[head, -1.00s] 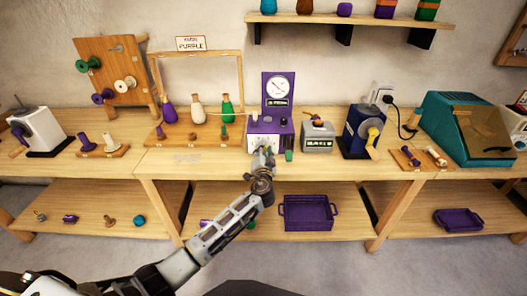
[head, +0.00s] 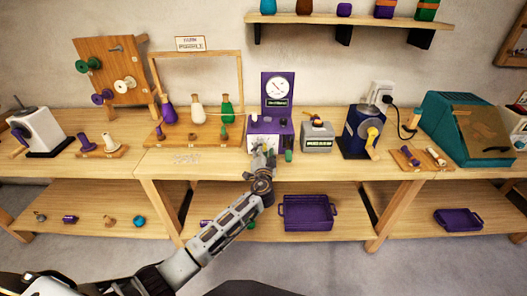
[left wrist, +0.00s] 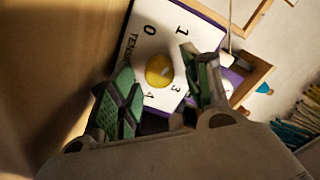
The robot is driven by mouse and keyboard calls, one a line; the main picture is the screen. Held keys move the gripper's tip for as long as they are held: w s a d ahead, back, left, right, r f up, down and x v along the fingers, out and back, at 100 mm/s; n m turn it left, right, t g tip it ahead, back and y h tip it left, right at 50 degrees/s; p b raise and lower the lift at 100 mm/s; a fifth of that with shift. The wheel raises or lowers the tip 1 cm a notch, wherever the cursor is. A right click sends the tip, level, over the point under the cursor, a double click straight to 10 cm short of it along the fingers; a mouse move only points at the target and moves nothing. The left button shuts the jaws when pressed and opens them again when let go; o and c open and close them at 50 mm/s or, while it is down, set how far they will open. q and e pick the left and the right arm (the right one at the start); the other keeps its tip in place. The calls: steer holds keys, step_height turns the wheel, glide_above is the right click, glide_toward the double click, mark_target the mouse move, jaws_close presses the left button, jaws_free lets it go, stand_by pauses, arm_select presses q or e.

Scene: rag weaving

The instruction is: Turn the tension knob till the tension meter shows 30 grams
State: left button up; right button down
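The tension meter (head: 277,87) is a round white dial on a purple upright panel above a purple box on the bench. Its reading is too small to make out. The tension knob (left wrist: 159,71) is a round yellow knob on a white panel with numbers around it. In the head view my gripper hides the knob. My left gripper (head: 262,148) is at the front of the box. In the left wrist view, its green-padded fingers (left wrist: 158,63) are open on either side of the knob, with gaps between. My right gripper is out of view.
A grey box with a display (head: 317,138) and a dark blue machine (head: 359,130) stand to the right. A wooden frame with purple, white and green bottles (head: 197,108) stands to the left. A purple tray (head: 307,226) is on the shelf below.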

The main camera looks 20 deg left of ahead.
arm_select(q)
steer(key=shift+v, duration=1.1)
steer(key=v, duration=0.9)
steer(key=shift+s, duration=0.35)
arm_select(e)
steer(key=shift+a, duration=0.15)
arm_select(q)
steer(key=shift+d, duration=0.1)
steer(key=shift+w, duration=0.15)
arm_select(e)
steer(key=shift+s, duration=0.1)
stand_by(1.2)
